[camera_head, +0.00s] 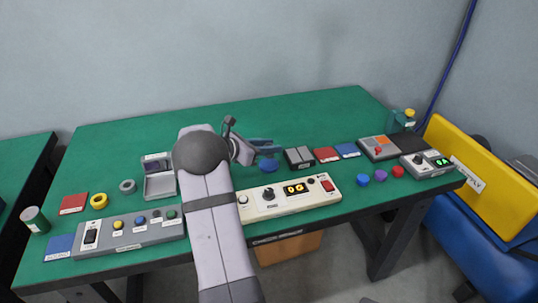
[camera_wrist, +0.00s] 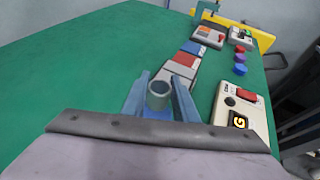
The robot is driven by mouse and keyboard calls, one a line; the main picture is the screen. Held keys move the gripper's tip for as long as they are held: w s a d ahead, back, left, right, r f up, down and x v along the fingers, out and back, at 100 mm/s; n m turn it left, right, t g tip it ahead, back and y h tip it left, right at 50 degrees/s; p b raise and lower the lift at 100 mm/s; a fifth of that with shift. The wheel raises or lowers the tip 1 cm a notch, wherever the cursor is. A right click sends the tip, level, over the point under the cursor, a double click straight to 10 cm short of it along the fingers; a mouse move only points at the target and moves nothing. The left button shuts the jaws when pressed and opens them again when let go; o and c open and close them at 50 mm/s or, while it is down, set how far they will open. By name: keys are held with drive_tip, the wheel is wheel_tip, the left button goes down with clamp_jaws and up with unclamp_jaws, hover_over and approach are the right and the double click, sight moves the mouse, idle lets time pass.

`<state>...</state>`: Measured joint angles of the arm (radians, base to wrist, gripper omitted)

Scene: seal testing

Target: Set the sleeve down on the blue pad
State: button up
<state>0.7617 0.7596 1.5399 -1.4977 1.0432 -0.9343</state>
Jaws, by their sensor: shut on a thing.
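The grey hollow sleeve (camera_wrist: 158,95) is upright between the two blue-grey fingers of my gripper (camera_wrist: 160,97) in the wrist view. My gripper is shut on it. A blue surface, the blue pad (camera_wrist: 156,113), shows just under and around the sleeve's near side. The sleeve cannot be made out in the head view. I cannot tell whether the sleeve touches the pad.
A cream control box (camera_head: 290,196) with a lit display stands close in front of the pad. A grey two-part block (camera_head: 299,157) is just right of it, then red (camera_head: 326,154) and blue (camera_head: 347,150) flat squares. The table behind is clear.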

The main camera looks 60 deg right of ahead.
sight(269, 164)
drive_tip(key=shift+f, duration=1.75)
drive_tip(key=shift+f, duration=0.1)
drive_tip(key=shift+f, duration=0.15)
drive_tip(key=o, duration=1.1)
drive_tip(key=shift+o, duration=0.2)
drive_tip(key=shift+r, duration=0.35)
drive_tip(key=b+v, duration=0.1)
drive_tip(key=v, duration=1)
drive_tip(key=shift+f, duration=0.15)
drive_tip(key=shift+w+a+r, duration=0.15)
drive_tip(key=shift+a+r, duration=0.05)
drive_tip(key=shift+a, duration=0.25)
